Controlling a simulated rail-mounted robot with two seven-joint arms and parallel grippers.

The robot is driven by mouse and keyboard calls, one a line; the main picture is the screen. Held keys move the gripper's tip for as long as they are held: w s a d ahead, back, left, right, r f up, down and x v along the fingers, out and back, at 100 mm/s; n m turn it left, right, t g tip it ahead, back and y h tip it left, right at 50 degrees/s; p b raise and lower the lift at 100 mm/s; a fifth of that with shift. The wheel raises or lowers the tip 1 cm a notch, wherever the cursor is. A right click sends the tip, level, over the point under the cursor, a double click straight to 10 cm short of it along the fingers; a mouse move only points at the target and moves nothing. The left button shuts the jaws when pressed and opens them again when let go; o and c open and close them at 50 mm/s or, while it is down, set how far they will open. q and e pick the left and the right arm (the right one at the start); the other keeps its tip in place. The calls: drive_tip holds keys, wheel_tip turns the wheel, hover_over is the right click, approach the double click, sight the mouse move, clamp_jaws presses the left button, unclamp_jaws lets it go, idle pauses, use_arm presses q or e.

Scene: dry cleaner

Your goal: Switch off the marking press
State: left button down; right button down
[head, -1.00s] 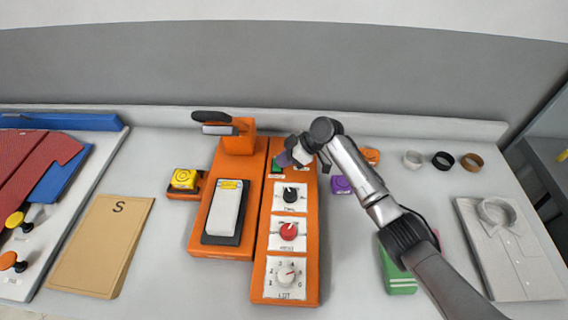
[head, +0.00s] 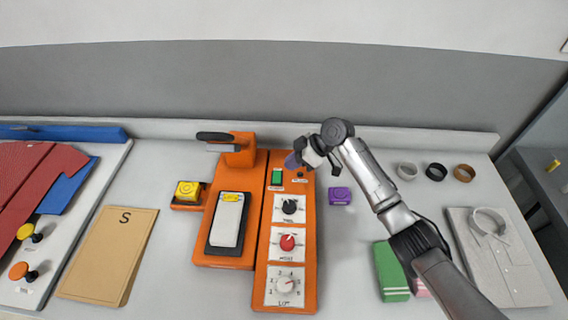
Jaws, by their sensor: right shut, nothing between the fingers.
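The marking press (head: 228,260) is orange, with a white padded plate (head: 229,219) and a raised head with a dark handle (head: 214,136) at its back. Its control panel (head: 262,255) has a black knob (head: 289,206), a red knob (head: 287,242) and a white LOT knob (head: 286,285). At the panel's back is a green rocker switch (head: 277,176) with a small dark part beside it. My right gripper (head: 293,161) is shut and empty, over the panel's back end just above the green switch. Whether it touches anything I cannot tell. My left gripper is out of view.
A yellow button box (head: 187,191) sits left of the press. A purple block (head: 340,196), a green block (head: 390,270) and several rings (head: 436,171) lie to the right.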

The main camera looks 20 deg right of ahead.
drive_tip(key=s+v, duration=0.1)
drive_tip(key=v, duration=0.5)
drive_tip(key=shift+a, duration=0.2)
drive_tip(key=shift+s, duration=0.15)
wheel_tip(320, 180, up, 10)
drive_tip(key=d+m+t+h+p, duration=0.1)
drive_tip(key=m+t+h, duration=0.5)
drive_tip(key=m+h, duration=0.1)
drive_tip(key=s+a+r+m+t+h+p, duration=0.2)
drive_tip(key=s+r+p, duration=0.3)
drive_tip(key=s+p, duration=0.2)
drive_tip(key=s+a+f+g+p, duration=0.1)
drive_tip(key=s+g+p, duration=0.2)
drive_tip(key=s+p, duration=0.8)
drive_tip(key=s+a+f+m+g+p, duration=0.1)
drive_tip(key=s+g+p, duration=0.3)
drive_tip(key=s+p, duration=0.8)
drive_tip(key=s+a, duration=0.1)
drive_tip(key=s, duration=0.8)
drive_tip(key=shift+s+a+y, duration=0.35)
drive_tip(key=shift+y, duration=0.05)
